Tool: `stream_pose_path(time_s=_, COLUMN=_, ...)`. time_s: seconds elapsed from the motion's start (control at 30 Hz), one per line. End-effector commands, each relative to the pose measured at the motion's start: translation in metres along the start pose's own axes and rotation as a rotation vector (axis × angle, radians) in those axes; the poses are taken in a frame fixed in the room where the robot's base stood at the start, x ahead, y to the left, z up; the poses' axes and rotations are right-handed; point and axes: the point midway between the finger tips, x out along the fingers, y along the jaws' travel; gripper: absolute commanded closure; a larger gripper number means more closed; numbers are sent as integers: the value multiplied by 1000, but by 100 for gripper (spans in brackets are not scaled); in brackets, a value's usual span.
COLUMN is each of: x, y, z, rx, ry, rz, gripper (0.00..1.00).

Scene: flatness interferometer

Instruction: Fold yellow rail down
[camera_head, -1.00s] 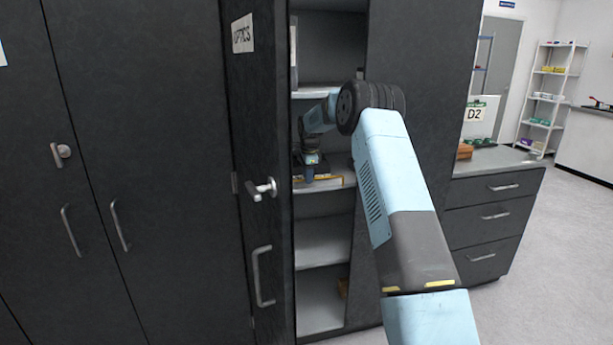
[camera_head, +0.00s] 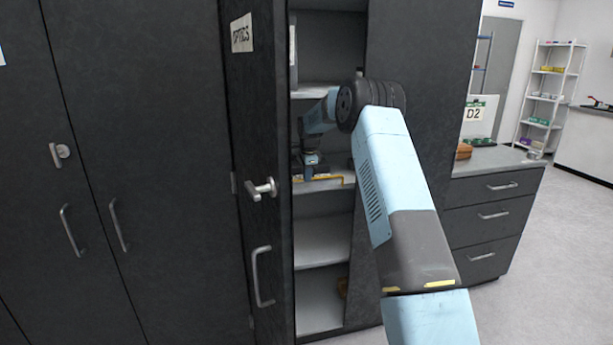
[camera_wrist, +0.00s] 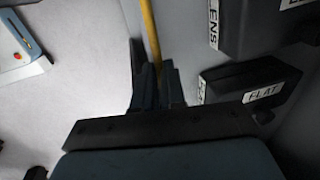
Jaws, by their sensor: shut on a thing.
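The yellow rail (camera_wrist: 151,35) is a thin bar that runs from the top edge of the wrist view down to my gripper (camera_wrist: 156,85). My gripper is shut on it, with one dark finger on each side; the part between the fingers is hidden. In the head view, the yellow rail (camera_head: 328,178) shows as a thin line along the front edge of a cabinet shelf. My gripper (camera_head: 309,174) points down at that edge, inside the open cabinet.
Dark cases marked LENS (camera_wrist: 255,25) and FLAT (camera_wrist: 250,90) sit close to the right of my gripper in the wrist view. The open door marked OPTICS (camera_head: 262,120) stands left of my arm. A dark cabinet panel (camera_head: 425,60) stands to the right.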

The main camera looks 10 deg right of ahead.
Motion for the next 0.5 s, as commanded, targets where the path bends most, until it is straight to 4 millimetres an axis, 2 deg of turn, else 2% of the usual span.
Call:
stream_pose_path(time_s=0.27, x=-2, y=7, z=2, rx=-3, ry=-1, rz=-70, gripper=100)
stream_pose_path(time_s=0.5, x=-2, y=19, z=2, rx=-2, ry=0, rz=-220, gripper=100)
